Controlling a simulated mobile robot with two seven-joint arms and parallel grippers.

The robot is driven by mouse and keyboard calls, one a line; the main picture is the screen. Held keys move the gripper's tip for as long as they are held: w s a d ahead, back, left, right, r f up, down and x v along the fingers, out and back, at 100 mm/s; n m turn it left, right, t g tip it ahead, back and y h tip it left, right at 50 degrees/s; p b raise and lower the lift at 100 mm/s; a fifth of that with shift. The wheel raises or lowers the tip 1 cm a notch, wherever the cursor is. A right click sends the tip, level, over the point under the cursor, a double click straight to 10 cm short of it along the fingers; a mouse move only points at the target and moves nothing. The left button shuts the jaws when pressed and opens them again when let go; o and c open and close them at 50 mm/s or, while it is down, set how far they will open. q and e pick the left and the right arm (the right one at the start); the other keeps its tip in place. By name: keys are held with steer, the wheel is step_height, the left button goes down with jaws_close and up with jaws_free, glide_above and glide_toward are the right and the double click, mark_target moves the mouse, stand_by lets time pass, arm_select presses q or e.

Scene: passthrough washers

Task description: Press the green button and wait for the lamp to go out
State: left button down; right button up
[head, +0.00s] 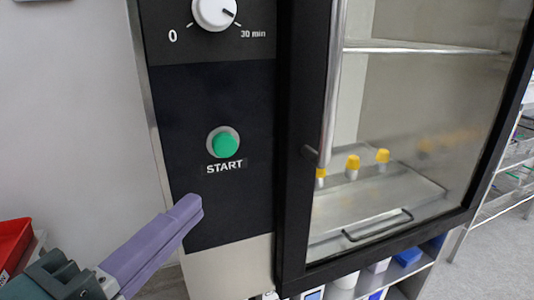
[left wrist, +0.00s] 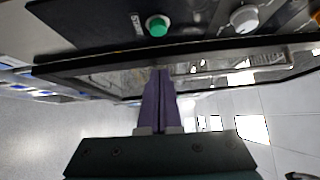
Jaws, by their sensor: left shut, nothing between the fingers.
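The green button (head: 225,144) sits in a pale ring above the word START on the black panel, and it also shows near the top of the left wrist view (left wrist: 157,27). My left gripper (head: 194,207) is shut and empty, its purple fingers pointing up at the panel from below and left of the button. In the left wrist view its fingertips (left wrist: 160,73) are below the button, apart from it. No lamp shows in the head view. An orange patch (left wrist: 316,16) is cut by the left wrist view's right edge; I cannot tell whether it is the lamp.
A white dial (head: 214,12) marked 0 to 30 min is above the button. To the right is a closed glass door with a vertical handle (head: 331,80); yellow-capped bottles (head: 352,165) stand behind it. A red bin (head: 14,243) is at lower left.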

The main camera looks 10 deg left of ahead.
arm_select(q)
glide_toward(234, 146)
steer(key=w+d, duration=0.2)
steer(key=d, duration=0.1)
steer(key=w, duration=0.1)
steer(key=w+a, duration=0.1)
steer(key=w+p, duration=0.1)
steer(key=shift+w+a, duration=0.3)
steer(key=shift+a, duration=0.1)
